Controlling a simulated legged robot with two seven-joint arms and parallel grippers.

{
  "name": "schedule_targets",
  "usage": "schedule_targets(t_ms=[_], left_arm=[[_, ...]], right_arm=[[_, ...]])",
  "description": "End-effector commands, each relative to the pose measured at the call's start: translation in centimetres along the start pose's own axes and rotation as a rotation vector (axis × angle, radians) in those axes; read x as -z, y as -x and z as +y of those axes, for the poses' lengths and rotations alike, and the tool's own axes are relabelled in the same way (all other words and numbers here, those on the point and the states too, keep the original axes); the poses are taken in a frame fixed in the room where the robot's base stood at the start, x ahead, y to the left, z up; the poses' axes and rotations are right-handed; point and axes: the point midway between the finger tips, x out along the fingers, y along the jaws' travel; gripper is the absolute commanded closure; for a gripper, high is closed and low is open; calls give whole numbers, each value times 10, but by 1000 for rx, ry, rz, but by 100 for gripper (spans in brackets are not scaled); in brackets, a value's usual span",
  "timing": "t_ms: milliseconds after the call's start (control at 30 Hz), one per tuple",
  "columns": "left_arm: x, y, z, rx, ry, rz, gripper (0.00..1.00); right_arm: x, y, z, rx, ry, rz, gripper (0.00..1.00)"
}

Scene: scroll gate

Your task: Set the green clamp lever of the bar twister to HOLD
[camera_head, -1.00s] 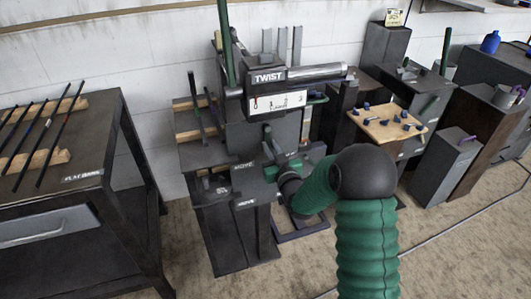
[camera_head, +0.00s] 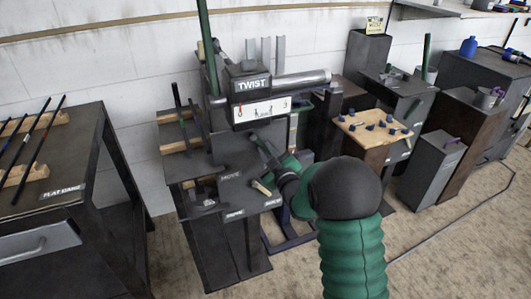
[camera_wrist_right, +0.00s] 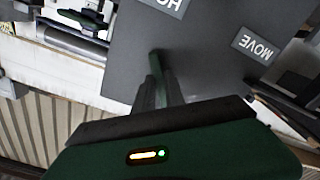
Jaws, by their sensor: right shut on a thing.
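The bar twister (camera_head: 238,150) is a dark machine with a TWIST label (camera_head: 252,85) and a numbered white scale. My right gripper (camera_wrist_right: 160,90) is shut on the lever, one finger on each side. In the head view my right gripper (camera_head: 262,146) reaches the twister's front from the right and hides the lever. My left gripper is not in view.
A dark rack table (camera_head: 75,190) with several thin bars stands at the left. A wooden board (camera_head: 375,128) with small dark pieces is right of the twister. Dark pedestals (camera_head: 432,172) stand farther right. A cable runs across the floor at the lower right.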

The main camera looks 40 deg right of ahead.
Motion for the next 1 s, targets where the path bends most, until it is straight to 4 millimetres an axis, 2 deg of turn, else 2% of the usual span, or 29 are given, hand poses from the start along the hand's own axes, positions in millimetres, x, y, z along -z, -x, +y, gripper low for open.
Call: schedule_targets(t_ms=[33, 333, 367, 500, 833, 933, 1000], left_arm=[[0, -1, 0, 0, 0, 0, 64], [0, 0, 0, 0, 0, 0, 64], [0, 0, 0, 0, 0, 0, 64], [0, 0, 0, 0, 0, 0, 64], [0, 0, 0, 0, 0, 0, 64], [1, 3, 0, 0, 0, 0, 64], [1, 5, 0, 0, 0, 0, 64]], right_arm=[[-6, 2, -3, 8, 3, -14, 100], [-6, 2, -3, 8, 4, -14, 100], [-6, 2, -3, 8, 3, -14, 83], [-4, 1, -2, 5, 3, -9, 65], [-1, 2, 0, 2, 2, -4, 64], [-1, 13, 0, 2, 2, -4, 64], [0, 27, 1, 2, 1, -4, 64]])
